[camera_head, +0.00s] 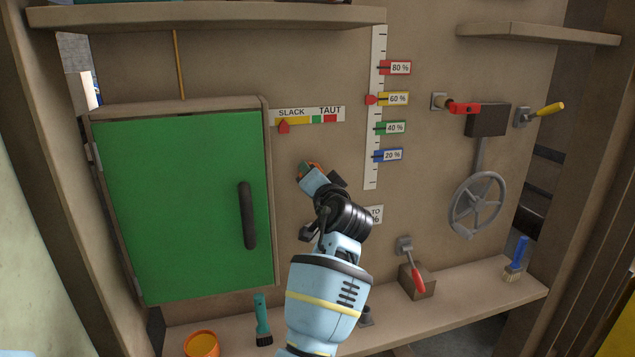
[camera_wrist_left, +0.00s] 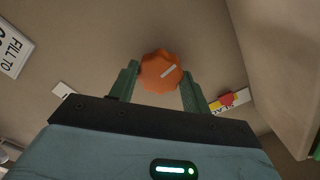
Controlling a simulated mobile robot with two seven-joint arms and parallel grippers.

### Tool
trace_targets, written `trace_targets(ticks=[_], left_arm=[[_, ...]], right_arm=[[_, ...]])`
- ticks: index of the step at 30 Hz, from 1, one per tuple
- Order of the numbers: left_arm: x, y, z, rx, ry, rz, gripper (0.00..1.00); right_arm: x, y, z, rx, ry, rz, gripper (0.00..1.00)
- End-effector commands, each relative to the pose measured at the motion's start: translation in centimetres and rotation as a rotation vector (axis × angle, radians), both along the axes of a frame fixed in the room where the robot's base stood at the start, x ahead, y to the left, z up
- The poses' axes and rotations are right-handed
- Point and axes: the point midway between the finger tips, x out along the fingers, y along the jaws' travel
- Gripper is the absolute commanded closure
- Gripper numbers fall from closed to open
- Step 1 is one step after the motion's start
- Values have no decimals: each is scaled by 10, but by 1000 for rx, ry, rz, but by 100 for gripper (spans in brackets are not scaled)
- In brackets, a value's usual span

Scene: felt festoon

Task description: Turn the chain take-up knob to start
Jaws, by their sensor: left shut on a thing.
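The orange, scalloped take-up knob (camera_wrist_left: 161,72) with a pale slanted mark is on the brown panel in the left wrist view. My left gripper (camera_wrist_left: 160,80) has its two green fingers on either side of the knob and is shut on it. In the head view the left gripper (camera_head: 314,173) reaches the panel and mostly hides the knob. Above it, a SLACK–TAUT gauge (camera_head: 309,116) has its red pointer (camera_head: 283,127) at the SLACK end. It also shows at the right of the left wrist view (camera_wrist_left: 228,99). My right gripper is not in view.
A green cabinet door (camera_head: 185,200) with a dark handle is left of my arm. A percent scale (camera_head: 377,150) has a red pointer near 60 %. A handwheel (camera_head: 475,205) and several levers are to the right. A low shelf (camera_head: 460,300) holds brushes and an orange cup (camera_head: 201,345).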

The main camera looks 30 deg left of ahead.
Motion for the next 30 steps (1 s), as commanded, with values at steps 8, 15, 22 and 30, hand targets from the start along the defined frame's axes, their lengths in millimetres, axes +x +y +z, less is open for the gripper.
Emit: trace_targets(ticks=[8,15,22,30], left_arm=[[1,0,-5,-170,-193,-1,75],[1,0,-4,-291,-337,0,75],[0,0,-2,-368,-430,-1,75],[0,0,-1,-411,-480,-1,75]], right_arm=[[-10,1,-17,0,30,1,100],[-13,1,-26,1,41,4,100],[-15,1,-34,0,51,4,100],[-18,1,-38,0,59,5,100]])
